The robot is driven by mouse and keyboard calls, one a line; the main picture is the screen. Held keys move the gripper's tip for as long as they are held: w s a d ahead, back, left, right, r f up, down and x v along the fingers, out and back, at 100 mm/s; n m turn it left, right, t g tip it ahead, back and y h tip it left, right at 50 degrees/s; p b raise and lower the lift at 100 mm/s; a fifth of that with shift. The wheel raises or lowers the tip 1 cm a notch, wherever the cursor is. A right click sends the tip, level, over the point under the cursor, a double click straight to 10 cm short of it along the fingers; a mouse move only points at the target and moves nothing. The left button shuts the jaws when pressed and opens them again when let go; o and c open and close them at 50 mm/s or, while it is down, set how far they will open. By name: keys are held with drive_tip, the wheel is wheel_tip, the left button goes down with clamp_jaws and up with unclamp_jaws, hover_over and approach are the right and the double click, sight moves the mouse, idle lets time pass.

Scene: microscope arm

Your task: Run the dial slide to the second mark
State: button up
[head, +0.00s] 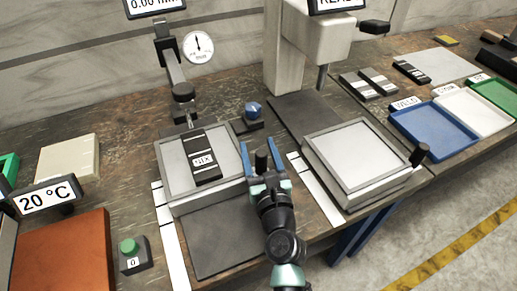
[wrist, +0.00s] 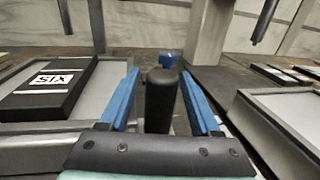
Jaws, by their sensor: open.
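The dial slide (head: 171,163) is a grey framed tray at the left station, under the round dial gauge (head: 198,47). A black block marked SIX (head: 207,169) lies on it and also shows in the wrist view (wrist: 52,82). A black upright handle (head: 262,157) stands at the slide's right side. My gripper (head: 261,153) is open, with its blue fingers on either side of the handle. In the wrist view the handle (wrist: 161,100) stands between the fingers, with gaps visible. A white strip (head: 166,222) runs along the slide's left; its marks are too small to read.
A second grey tray (head: 355,153) with its own black handle (head: 419,154) stands to the right. A blue knob (head: 253,110) is behind my gripper. A green button box (head: 132,254) stands front left. Blue, white and green trays (head: 434,132) lie at right. The dark bed (head: 215,240) before the slide is clear.

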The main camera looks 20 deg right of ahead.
clamp_jaws()
idle(1.4)
